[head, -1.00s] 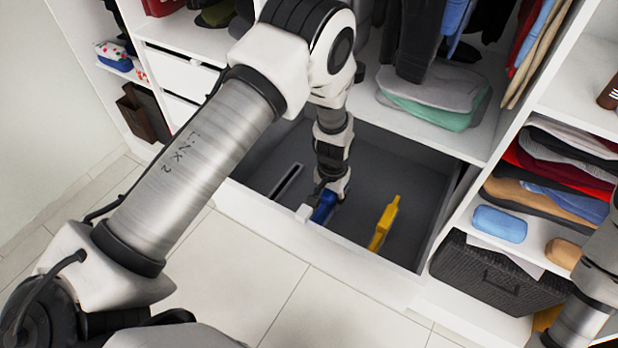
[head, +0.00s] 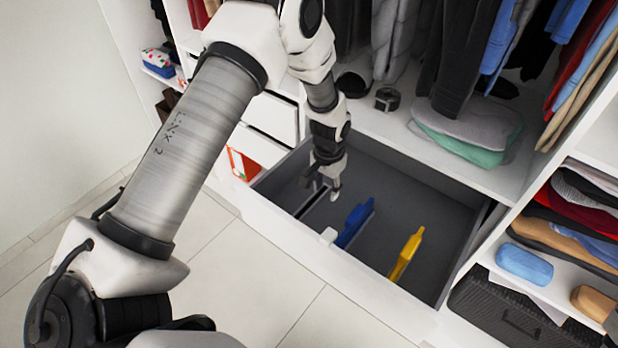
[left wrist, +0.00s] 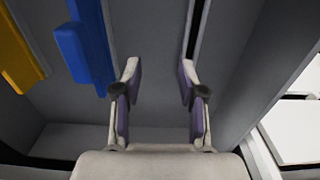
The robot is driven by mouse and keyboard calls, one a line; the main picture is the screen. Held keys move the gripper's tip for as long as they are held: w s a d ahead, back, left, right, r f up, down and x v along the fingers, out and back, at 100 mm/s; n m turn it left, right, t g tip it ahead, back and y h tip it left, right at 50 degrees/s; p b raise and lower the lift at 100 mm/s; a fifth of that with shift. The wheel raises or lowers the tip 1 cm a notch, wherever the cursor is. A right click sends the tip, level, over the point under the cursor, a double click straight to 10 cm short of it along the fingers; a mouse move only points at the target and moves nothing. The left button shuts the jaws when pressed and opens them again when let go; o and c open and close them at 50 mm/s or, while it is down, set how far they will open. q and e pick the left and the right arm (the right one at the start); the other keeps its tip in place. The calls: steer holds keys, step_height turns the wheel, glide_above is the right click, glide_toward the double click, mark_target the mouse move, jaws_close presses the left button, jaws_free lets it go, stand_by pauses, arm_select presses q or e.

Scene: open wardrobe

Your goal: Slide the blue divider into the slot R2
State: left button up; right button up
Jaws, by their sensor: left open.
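The blue divider (head: 355,222) stands upright in the open drawer, near its middle. It also shows at the upper left of the left wrist view (left wrist: 86,50). My left gripper (head: 322,184) is open and empty, to the left of the blue divider and apart from it. Its two spread fingers (left wrist: 160,84) have nothing between them. A narrow dark slot (left wrist: 196,30) lies beyond the right finger. I see no label reading R2, and the blue divider's lower edge is not clear. My right gripper is not in view.
The grey drawer (head: 400,180) is pulled out. A yellow divider (head: 406,255) stands right of the blue one. Folded clothes (head: 465,130) lie on the shelf behind. The drawer's right part is clear.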

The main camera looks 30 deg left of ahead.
arm_select(q)
steer(key=a, duration=0.5)
steer(key=shift+w+a+f, duration=0.15)
steer(key=shift+a+f, duration=0.1)
